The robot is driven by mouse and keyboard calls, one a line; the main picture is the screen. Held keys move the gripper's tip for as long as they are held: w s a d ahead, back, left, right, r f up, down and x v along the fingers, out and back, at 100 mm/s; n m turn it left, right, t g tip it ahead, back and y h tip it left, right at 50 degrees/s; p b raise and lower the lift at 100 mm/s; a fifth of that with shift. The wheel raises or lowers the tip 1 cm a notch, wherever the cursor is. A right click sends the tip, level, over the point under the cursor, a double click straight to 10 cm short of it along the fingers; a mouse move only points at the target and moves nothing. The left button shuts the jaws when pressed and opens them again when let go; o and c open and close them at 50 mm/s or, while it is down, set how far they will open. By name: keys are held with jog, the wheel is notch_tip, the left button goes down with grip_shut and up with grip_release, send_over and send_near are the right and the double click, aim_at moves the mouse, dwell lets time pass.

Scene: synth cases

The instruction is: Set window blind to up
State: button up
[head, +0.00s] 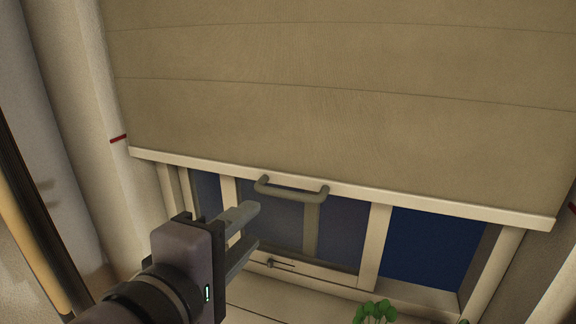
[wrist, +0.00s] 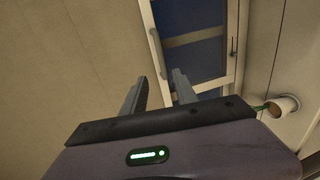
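The beige window blind (head: 330,90) hangs partly lowered, its pale bottom rail (head: 440,203) across the upper part of the window. A grey-beige bar handle (head: 292,190) is fixed to the rail. In the wrist view the blind (wrist: 70,60) fills the left side, and the handle (wrist: 156,52) shows just beyond the fingertips. My gripper (head: 252,227) is open and empty, its two fingers apart, left of and below the handle in the head view. It also shows open in the wrist view (wrist: 157,85). I see no contact with the handle.
Behind the blind is a window with pale frames (head: 374,245) and dark blue panes (head: 432,248). A small latch (head: 270,263) sits on its lower frame. A green plant (head: 375,311) stands below, its pot (wrist: 285,106) at right in the wrist view. A red mark (head: 118,138) is on the left side.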

aim_at(286, 196)
jog(key=b+x, duration=0.4)
jog(key=x, duration=1)
jog(key=shift+w+d+f, duration=0.15)
jog(key=shift+d+f, duration=0.05)
jog(key=shift+d, duration=0.1)
jog(key=shift+w+d, duration=0.2)
jog(key=shift+w, duration=0.45)
grip_shut()
